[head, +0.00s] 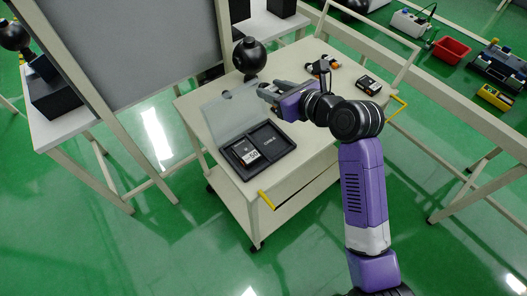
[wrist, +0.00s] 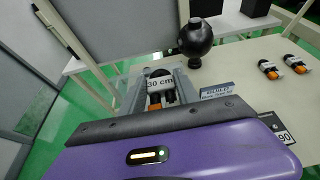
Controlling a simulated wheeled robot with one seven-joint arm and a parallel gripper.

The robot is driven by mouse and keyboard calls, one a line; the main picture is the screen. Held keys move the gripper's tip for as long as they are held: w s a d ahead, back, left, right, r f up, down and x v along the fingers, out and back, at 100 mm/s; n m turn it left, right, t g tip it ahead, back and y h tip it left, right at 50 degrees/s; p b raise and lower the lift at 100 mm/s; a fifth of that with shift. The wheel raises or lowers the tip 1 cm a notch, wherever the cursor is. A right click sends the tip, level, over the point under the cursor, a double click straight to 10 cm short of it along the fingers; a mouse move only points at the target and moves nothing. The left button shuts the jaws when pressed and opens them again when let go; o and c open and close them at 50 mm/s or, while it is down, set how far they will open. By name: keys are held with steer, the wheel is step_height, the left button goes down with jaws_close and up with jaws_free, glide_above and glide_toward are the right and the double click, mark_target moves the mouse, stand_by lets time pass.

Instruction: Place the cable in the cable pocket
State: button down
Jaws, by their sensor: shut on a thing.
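My gripper (head: 266,90) is above the cart top near the open case, shut on a black and orange cable with a white "30 cm" label (wrist: 160,84), as the wrist view shows. The head view barely shows the held cable. The black case (head: 284,152) lies on the cart with its clear lid (head: 228,113) raised. Its left compartment holds a dark item with a white label ending in "50" (head: 250,157). The right compartment (head: 267,140) looks empty and is likely the cable pocket; its lettering is too small to read. The gripper is beyond the case, apart from it.
A black ball-shaped device (head: 250,55) stands on the cart's back edge; it also shows in the wrist view (wrist: 196,38). Two more orange and black cables (wrist: 268,70) lie at the right. A black labelled item (head: 369,85) lies near the cart's right edge. The cart's front right is clear.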

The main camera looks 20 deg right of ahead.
mark_target(271, 142)
step_height(271, 142, down, 19)
steer(key=shift+f+b, duration=0.2)
steer(key=shift+b, duration=0.95)
steer(key=shift+f, duration=0.1)
steer(key=c, duration=1.2)
jaws_free()
steer(key=shift+o, duration=0.2)
steer(key=shift+s+r, duration=0.1)
steer(key=shift+r, duration=0.1)
steer(key=v, duration=1.2)
steer(key=shift+p, duration=0.3)
